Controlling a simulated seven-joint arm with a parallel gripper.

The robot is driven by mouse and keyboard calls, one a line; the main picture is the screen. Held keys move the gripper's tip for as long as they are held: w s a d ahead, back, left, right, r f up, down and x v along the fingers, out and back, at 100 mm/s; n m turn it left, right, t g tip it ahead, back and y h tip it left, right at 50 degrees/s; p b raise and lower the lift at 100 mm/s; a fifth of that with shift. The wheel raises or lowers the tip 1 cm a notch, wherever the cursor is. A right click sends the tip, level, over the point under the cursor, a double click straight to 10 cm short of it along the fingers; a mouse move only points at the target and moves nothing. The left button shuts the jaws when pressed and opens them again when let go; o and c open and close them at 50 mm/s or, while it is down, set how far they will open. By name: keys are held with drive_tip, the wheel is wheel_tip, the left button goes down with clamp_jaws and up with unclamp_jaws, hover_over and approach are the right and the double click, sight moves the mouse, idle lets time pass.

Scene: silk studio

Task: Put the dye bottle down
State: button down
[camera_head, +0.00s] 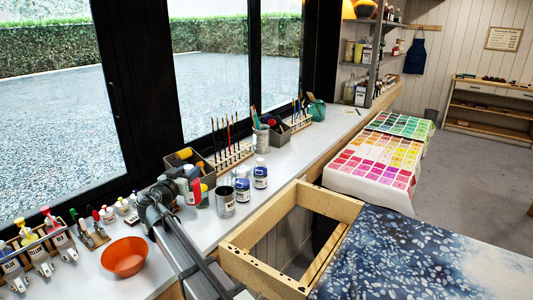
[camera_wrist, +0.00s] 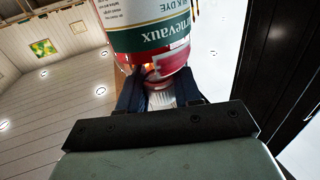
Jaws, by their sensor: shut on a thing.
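The dye bottle (camera_wrist: 150,38) has a white and green label with upside-down lettering and a red lower part in the wrist view. My gripper (camera_wrist: 160,92) is shut on it, with a dark finger on each side. In the head view my arm reaches over the grey worktop from below, and the bottle (camera_head: 193,191) shows partly beyond the arm's end, among other containers. My fingers are mostly hidden there, and I cannot tell whether the bottle's base touches the worktop.
Close by are a metal can (camera_head: 225,201), white and blue jars (camera_head: 260,177) and a grey bin (camera_head: 187,158). A brush rack (camera_head: 232,158) stands behind. An orange bowl (camera_head: 124,257) and dye bottles (camera_head: 40,258) lie left. A wooden frame (camera_head: 240,262) stands right.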

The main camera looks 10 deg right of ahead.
sight(188, 200)
drive_tip(key=shift+f, duration=5.05)
drive_tip(key=c, duration=0.8)
unclamp_jaws()
drive_tip(key=shift+f, duration=0.15)
drive_tip(key=shift+r, duration=0.2)
drive_tip(key=v, duration=1.2)
